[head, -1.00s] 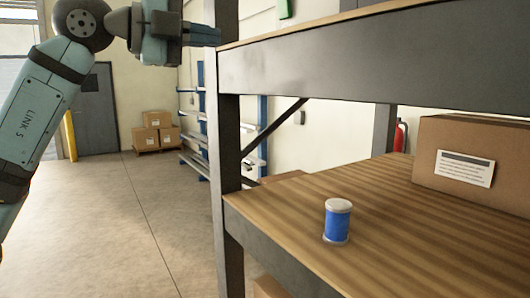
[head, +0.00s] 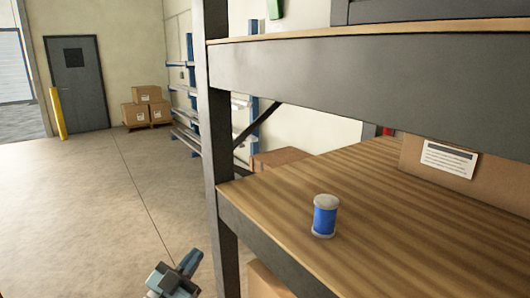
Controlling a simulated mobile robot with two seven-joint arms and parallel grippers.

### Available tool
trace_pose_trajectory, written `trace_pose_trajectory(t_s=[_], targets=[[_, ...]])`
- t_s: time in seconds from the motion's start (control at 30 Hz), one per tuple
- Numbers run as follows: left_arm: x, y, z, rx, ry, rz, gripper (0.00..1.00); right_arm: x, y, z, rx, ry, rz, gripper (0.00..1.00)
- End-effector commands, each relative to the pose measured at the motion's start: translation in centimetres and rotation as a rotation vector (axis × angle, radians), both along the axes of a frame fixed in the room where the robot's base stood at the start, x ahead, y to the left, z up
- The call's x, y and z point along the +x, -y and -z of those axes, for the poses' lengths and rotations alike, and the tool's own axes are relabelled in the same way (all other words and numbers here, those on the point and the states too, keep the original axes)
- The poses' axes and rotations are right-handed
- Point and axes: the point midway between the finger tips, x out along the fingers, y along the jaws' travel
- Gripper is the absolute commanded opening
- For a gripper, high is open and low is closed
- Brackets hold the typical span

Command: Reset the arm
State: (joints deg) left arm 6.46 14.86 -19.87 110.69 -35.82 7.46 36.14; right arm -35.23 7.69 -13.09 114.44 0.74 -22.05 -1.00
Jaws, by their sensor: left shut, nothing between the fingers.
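My left gripper (head: 188,264) shows at the bottom of the head view, low and left of the shelf post. Its fingers are shut with nothing between them, and they point up and right in the picture. Most of the left arm is out of view. My right gripper is not in view. A blue can with pale ends (head: 325,216) stands upright on the wooden shelf board (head: 400,235), well apart from the gripper.
The rack's dark upright post (head: 217,150) and upper beam (head: 370,75) stand close on the right. A cardboard box (head: 420,180) sits on the shelf. Stacked boxes (head: 147,108) lie by the far wall near a grey door (head: 76,85). The floor (head: 80,200) at left is clear.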

Motion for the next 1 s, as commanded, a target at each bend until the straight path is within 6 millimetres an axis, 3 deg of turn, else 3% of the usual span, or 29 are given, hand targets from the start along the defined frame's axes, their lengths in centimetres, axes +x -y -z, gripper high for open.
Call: trace_pose_trajectory(t_s=[0.03,0.17,0.3,0.4,0.5,0.6,0.7,1.0], targets=[[-1.3,-0.6,3.0,-0.017,-0.093,-0.042,0.00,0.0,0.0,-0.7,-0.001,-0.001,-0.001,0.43],[-5.1,-2.3,10.8,-0.031,-0.335,-0.149,0.00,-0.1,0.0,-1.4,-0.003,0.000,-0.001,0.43],[-11.4,-3.6,18.9,-0.010,-0.612,-0.233,0.00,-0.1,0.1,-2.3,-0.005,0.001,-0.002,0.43],[-16.5,-4.1,23.5,0.014,-0.794,-0.265,0.00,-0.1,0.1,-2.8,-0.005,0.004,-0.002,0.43],[-20.9,-4.4,26.7,0.040,-0.934,-0.276,0.00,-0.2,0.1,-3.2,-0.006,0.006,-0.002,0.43],[-24.0,-4.4,28.6,0.058,-1.026,-0.276,0.00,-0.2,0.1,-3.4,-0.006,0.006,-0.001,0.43],[-25.5,-4.5,29.5,0.067,-1.071,-0.274,0.00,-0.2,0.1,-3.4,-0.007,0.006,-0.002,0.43],[-25.9,-4.5,29.7,0.070,-1.082,-0.273,0.00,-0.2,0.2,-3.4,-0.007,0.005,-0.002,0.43]])
